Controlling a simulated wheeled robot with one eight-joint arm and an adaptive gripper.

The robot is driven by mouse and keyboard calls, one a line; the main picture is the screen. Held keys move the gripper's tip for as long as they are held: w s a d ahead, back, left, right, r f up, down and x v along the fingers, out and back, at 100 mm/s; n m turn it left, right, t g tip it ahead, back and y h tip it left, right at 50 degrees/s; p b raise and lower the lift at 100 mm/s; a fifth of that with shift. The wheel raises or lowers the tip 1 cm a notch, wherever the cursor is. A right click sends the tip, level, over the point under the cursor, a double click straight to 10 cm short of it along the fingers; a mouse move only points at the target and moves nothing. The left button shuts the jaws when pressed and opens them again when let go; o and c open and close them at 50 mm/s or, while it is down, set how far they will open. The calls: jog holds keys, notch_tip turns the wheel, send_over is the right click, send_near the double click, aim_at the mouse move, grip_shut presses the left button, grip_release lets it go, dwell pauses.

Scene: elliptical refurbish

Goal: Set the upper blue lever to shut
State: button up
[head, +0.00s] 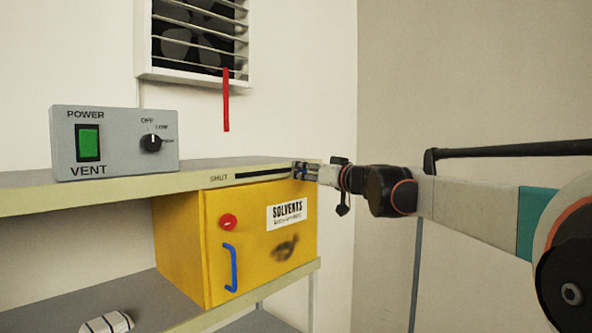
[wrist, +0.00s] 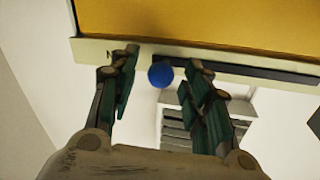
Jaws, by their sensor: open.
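The upper blue lever shows as a round blue knob (wrist: 160,75) in the wrist view. It sits at one end of a dark slot (wrist: 250,72) in the pale shelf edge, the end away from the SHUT label. In the head view the slot (head: 262,173) has the SHUT label (head: 219,178) at its left end. My gripper (head: 303,170) is at the slot's right end and mostly hides the knob there. In the wrist view my gripper (wrist: 160,64) is open, with one finger on each side of the knob. Contact cannot be told.
A yellow SOLVENTS cabinet (head: 220,270) with a red button (head: 229,222) and a blue handle (head: 231,268) stands under the shelf. A grey vent control box (head: 112,140) stands on top. A red strip (head: 226,100) hangs from the wall vent (head: 200,40).

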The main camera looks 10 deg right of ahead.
jog(key=shift+x, duration=1.15)
grip_shut()
jog(key=s+a, duration=0.3)
jog(key=a, duration=0.2)
jog(key=s+a, duration=0.4)
jog(key=a, duration=0.1)
jog(key=s+a, duration=0.3)
jog(key=a, duration=0.2)
jog(key=shift+s, duration=0.4)
jog(key=shift+d, duration=0.1)
